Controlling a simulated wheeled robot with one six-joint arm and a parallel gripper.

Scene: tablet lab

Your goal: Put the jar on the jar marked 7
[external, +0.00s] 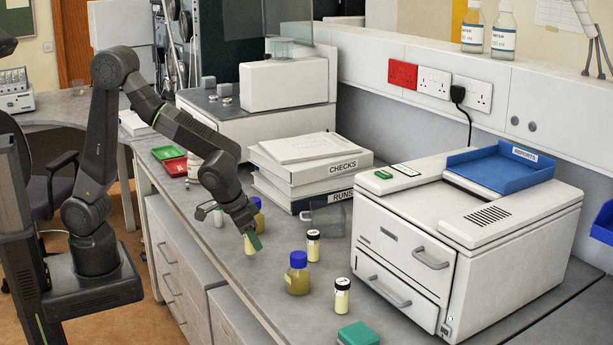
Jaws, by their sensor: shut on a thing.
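My gripper (249,237) points down over the bench, left of centre. It is shut on a small pale cream jar (249,248), partly hidden by the fingers. I cannot tell whether this jar touches the bench. Two similar cream jars with dark lids stand upright to the right of my gripper: one jar (313,248) near the bench middle and one jar (341,298) closer to the front. The marks on the jars are too small to read, so I cannot tell which is marked 7.
A blue-capped bottle (297,275) stands between the jars, another (258,218) behind my gripper. A green box (358,335) lies at the front. A white drawer machine (460,240) bounds the right; box files (310,170) stand behind.

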